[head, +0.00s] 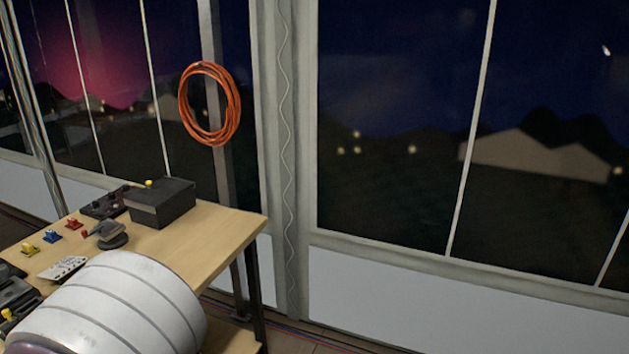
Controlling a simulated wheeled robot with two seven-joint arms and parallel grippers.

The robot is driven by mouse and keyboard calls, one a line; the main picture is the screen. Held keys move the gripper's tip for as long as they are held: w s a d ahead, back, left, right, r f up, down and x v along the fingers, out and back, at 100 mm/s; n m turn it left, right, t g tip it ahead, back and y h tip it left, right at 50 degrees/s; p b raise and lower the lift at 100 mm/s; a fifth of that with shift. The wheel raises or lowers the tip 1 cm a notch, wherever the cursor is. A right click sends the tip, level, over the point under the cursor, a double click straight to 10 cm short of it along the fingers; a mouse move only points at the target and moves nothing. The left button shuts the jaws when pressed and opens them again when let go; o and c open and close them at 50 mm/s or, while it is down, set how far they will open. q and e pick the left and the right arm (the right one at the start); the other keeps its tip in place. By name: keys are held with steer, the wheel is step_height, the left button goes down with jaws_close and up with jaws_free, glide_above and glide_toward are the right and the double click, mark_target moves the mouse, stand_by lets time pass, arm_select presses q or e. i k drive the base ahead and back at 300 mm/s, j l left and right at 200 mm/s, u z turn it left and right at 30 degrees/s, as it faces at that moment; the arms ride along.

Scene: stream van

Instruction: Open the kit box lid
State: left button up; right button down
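A dark grey box (163,207), which looks like the kit box, stands near the far right part of the wooden table (222,237). Its top looks flat and closed, though the lid seam is too small to make out. Neither of my grippers shows in the head view. A large white banded rounded part at the lower left, probably my own arm, covers the near part of the table.
Small red, blue and yellow pieces (52,237), a dark device on a round base (110,237) and a pale keypad-like block (63,268) lie left of the box. An orange cable coil (230,108) hangs behind. The table's right end is bare.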

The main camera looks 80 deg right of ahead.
mark_target(156, 194)
steer(key=z, duration=1.8)
steer(key=i+l+z, duration=0.1)
steer(key=i, duration=0.2)
steer(key=i+l, duration=0.2)
steer(key=i+z, duration=0.05)
steer(key=i, duration=0.05)
